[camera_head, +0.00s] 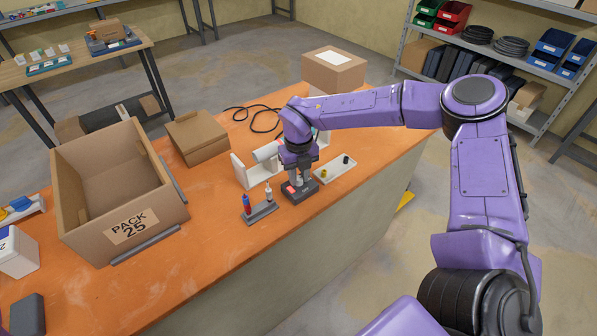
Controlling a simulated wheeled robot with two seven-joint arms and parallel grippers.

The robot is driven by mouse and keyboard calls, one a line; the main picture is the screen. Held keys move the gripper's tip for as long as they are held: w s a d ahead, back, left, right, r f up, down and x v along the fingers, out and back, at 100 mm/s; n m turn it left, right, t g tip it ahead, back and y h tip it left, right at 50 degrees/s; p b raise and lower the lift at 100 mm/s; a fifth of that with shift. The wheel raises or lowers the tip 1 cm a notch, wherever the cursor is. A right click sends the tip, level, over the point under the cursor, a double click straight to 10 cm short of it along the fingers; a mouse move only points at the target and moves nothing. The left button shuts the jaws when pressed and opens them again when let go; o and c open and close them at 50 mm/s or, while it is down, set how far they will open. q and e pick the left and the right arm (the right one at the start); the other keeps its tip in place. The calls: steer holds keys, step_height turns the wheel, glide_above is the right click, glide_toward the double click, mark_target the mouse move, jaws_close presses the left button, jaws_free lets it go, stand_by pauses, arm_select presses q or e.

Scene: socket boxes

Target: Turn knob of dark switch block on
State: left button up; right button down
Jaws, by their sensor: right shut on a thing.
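The dark switch block (304,196) sits on the orange bench top near its front edge. A pink-red patch shows on its front left part. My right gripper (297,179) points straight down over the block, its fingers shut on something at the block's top. The knob is hidden behind the fingers, so its angle cannot be told. My left gripper is not in view.
A grey holder (262,212) with a blue-and-red and a white-topped item stands just left of the block. A pale tray (336,169) is to its right, a white stand (240,172) behind.

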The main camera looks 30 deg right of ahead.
mark_target(299, 177)
steer(key=shift+n+p, duration=0.4)
steer(key=shift+n, duration=0.9)
steer(key=c, duration=0.9)
jaws_free()
steer(key=shift+r, duration=0.3)
step_height(299, 177, up, 10)
steer(key=shift+d+b, duration=0.1)
steer(key=shift+b, duration=0.95)
